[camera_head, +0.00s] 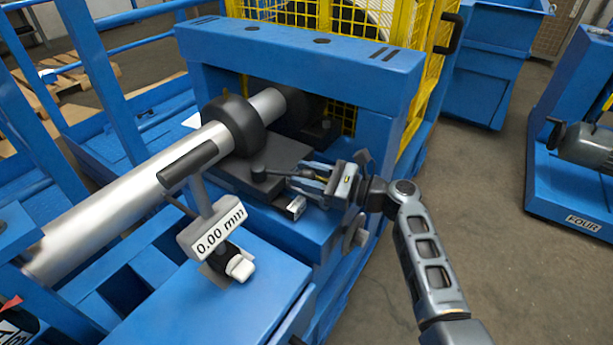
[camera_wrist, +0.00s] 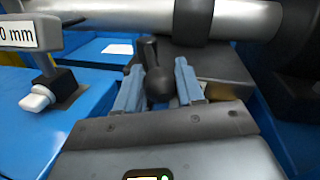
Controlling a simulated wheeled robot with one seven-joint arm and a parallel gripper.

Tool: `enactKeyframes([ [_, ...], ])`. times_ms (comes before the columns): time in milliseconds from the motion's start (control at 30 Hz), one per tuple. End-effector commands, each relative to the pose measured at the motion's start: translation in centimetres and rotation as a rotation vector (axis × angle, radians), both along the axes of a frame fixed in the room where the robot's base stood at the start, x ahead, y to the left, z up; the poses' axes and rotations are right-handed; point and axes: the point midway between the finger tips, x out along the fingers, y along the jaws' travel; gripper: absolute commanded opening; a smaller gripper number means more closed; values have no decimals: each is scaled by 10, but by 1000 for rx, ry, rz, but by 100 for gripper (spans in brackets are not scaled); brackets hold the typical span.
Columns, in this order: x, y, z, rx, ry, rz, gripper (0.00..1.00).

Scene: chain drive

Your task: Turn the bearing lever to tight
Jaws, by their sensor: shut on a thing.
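The bearing lever (camera_head: 260,174) is a dark arm on the dark bearing block (camera_head: 282,152), beside the steel shaft. Its rounded knob (camera_wrist: 158,86) shows in the wrist view between the two fingers. My gripper (camera_head: 300,178) reaches in from the right and is shut on the lever's knob end; the wrist view shows the gripper (camera_wrist: 158,72) with a finger on each side. In the head view the fingers partly hide the knob. No tight or loose marking on the lever is readable.
The steel shaft (camera_head: 110,210) runs through a black collar (camera_head: 232,125) under the blue frame (camera_head: 300,48). A gauge reading 0.00 mm (camera_head: 220,231) stands in front, left of my gripper. Yellow mesh guarding (camera_head: 425,75) is behind. Open floor (camera_head: 490,190) lies at right.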

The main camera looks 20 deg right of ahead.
Motion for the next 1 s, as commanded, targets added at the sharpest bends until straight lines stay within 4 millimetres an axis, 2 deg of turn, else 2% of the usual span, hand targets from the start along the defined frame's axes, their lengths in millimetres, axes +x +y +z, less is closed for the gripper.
enactKeyframes([
  [33, -1, 1, 0, -1, 1, 4, 41],
  [267, -1, 1, 0, 0, 0, 2, 62],
  [567, -3, -3, 0, 0, 0, -1, 62],
  [1000, -46, -50, -1, 0, 2, 1, 62],
])
